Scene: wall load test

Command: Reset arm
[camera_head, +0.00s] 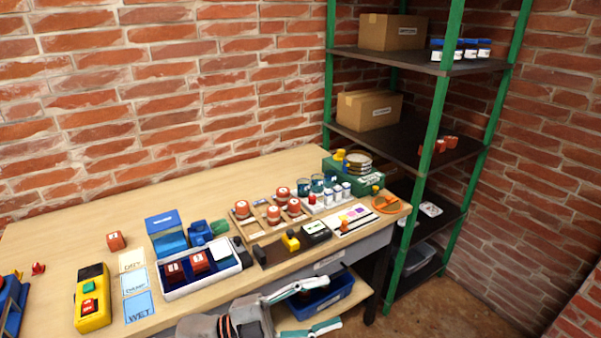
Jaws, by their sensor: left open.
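My left gripper (327,303) is at the bottom centre, just in front of the table's front edge. Its two white and teal fingers are spread wide apart, with nothing between them. A blue bin (335,290) shows behind the fingers, on a lower shelf under the table. Part of my left arm shows at the bottom edge. My right gripper is not in view.
The wooden table (75,235) carries a yellow button box (93,312), a white tray (214,281) with red blocks, and a green case (345,170). A green-posted shelf rack (430,145) stands at right. The table's back left is clear.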

